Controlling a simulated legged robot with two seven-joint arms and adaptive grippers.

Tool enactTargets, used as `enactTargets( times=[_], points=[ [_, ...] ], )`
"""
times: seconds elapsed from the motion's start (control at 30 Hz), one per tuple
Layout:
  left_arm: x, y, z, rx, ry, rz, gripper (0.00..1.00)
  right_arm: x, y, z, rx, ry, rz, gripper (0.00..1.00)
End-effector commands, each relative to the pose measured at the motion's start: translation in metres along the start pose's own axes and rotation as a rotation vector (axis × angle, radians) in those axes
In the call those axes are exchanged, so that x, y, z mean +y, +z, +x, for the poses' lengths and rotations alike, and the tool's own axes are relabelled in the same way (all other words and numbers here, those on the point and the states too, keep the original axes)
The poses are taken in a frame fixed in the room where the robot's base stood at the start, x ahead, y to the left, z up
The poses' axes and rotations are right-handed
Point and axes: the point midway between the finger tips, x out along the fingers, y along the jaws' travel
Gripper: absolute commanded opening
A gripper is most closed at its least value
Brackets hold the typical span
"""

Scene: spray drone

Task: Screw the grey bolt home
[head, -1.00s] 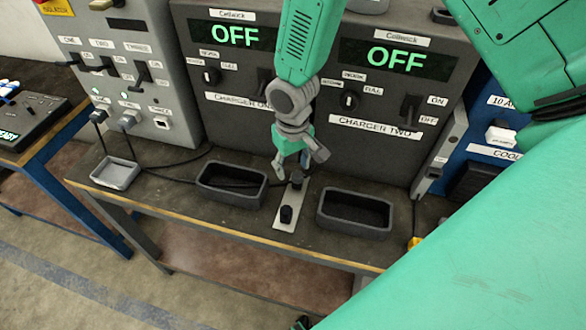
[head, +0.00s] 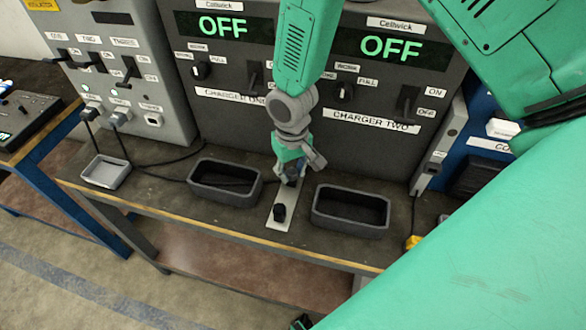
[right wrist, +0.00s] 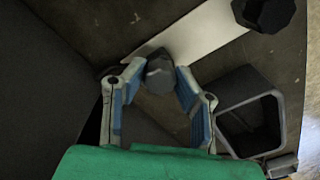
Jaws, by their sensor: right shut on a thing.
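The grey bolt (right wrist: 160,74) stands at the far end of a pale metal plate (head: 283,205) on the bench. In the right wrist view its faceted head is between the fingertips of my right gripper (right wrist: 161,84), which is shut on it. In the head view my right gripper (head: 291,172) reaches down over that end of the plate and partly hides the bolt (head: 292,181). A second, darker bolt (head: 279,212) stands at the near end of the plate; it also shows in the right wrist view (right wrist: 263,12).
Dark open bins stand left (head: 225,197) and right (head: 350,226) of the plate, close to the gripper. A small pale tray (head: 106,172) and cables lie further left. Two charger panels reading OFF, with switches, rise behind. The bench front edge (head: 215,231) is near.

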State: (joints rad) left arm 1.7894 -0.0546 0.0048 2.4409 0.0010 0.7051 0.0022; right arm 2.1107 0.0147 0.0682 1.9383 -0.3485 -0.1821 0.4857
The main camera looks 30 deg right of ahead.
Motion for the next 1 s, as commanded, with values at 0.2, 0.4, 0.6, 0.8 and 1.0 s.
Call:
enactTargets(
  times=[0.2,0.4,0.6,0.8,1.0],
  points=[
    [0.000,-0.001,-0.015,0.000,0.000,0.000,0.00,0.001,-0.002,-0.002,0.003,0.007,0.411,0.00],
    [0.000,-0.001,-0.026,0.000,0.000,0.000,0.00,0.002,-0.002,-0.001,0.003,0.005,0.805,0.00],
    [0.000,-0.002,-0.037,0.000,0.000,0.000,0.00,0.001,-0.002,-0.001,0.003,0.003,1.142,0.00],
    [0.000,-0.002,-0.039,0.000,0.000,0.000,0.00,0.002,-0.003,0.001,0.004,0.003,1.265,0.00],
    [0.000,-0.002,-0.039,0.000,0.000,0.000,0.00,0.002,-0.003,0.002,0.004,0.003,1.263,0.00]
  ],
)
